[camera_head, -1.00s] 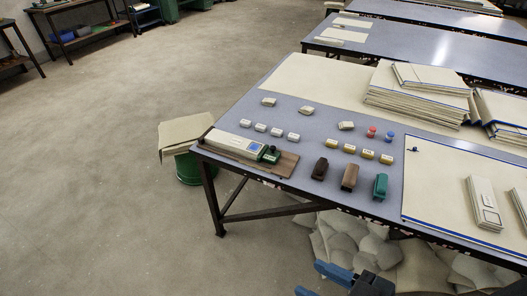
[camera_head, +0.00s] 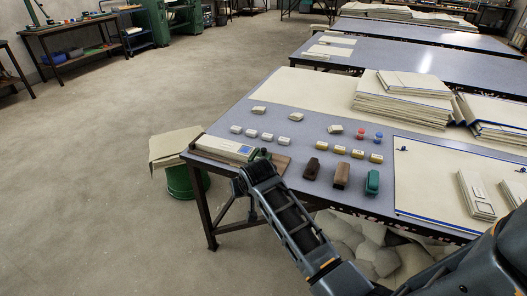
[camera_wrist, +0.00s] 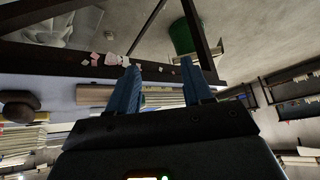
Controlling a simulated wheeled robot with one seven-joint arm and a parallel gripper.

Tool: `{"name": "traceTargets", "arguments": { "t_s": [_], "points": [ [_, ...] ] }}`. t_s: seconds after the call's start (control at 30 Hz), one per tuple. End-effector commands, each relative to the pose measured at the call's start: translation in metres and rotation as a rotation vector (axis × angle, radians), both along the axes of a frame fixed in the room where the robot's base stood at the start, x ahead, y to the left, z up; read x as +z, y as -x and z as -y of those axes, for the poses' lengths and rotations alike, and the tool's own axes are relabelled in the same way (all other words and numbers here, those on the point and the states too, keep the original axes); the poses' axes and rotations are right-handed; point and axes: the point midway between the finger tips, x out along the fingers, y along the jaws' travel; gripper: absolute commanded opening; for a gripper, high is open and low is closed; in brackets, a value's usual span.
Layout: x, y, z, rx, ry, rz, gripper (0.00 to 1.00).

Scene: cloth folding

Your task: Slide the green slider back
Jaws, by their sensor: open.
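The green slider (camera_head: 256,156) is at the device's right end, largely hidden by my arm in the head view. My gripper shows in the wrist view (camera_wrist: 161,80) with two blue fingers apart and nothing seen held. In the head view my arm's end is low in front of the board, and the fingertips are hidden. The wrist view looks along the table's edge; I cannot make out the slider there.
Brown, tan and green blocks (camera_head: 372,182) stand along the front edge, right of the board. Small white and yellow blocks (camera_head: 357,154) and red and blue pegs lie behind. Cloth stacks (camera_head: 403,100) are at right. A green bin (camera_head: 181,182) stands left of the table.

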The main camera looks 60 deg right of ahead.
Motion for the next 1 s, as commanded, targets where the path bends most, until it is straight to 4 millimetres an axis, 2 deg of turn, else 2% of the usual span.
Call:
{"name": "traceTargets", "arguments": {
  "t_s": [0.03, 0.2, 0.3, 0.4, 0.53, 0.63, 0.77, 1.0],
  "points": [
    [0.008, -0.011, 0.026, -0.039, -0.009, -0.014, 0.5],
    [0.04, -0.025, 0.095, -0.165, -0.064, -0.088, 0.5],
    [0.061, -0.026, 0.128, -0.228, -0.093, -0.122, 0.5],
    [0.079, -0.024, 0.151, -0.275, -0.116, -0.149, 0.5],
    [0.093, -0.022, 0.167, -0.31, -0.133, -0.168, 0.5],
    [0.094, -0.021, 0.172, -0.321, -0.14, -0.176, 0.5],
    [0.081, -0.024, 0.176, -0.322, -0.142, -0.179, 0.5],
    [0.047, -0.03, 0.19, -0.321, -0.141, -0.177, 0.5]
  ]
}}
